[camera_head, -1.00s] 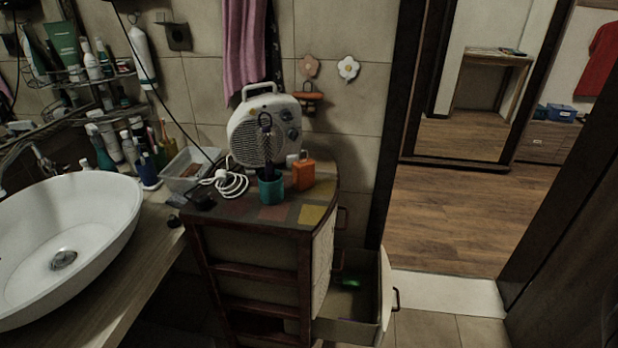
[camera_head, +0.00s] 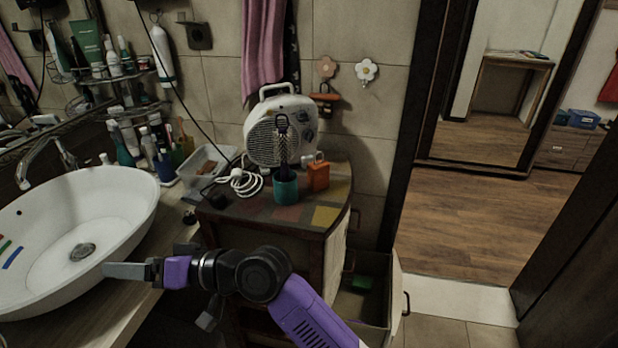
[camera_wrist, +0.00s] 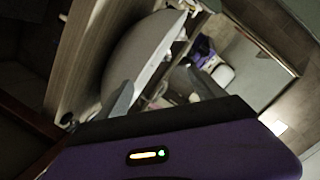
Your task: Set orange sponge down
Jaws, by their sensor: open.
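My gripper (camera_head: 118,270) reaches over the front right rim of the white basin (camera_head: 130,190), pointing left. Its jaws are open, and I see nothing between them. I cannot make out a clear orange sponge. A small orange object (camera_head: 318,177) stands on the cabinet top beside a teal cup (camera_head: 286,188), well apart from my gripper; I cannot tell whether it is a sponge.
Thin red, green and blue strips (camera_head: 12,258) show at the basin's left. The cabinet (camera_head: 270,210) also bears a white heater (camera_head: 270,145) and a coiled cable. Its open drawer (camera_head: 375,325) juts out. A clear tray (camera_head: 205,165) and bottles stand behind the basin. The doorway floor is clear.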

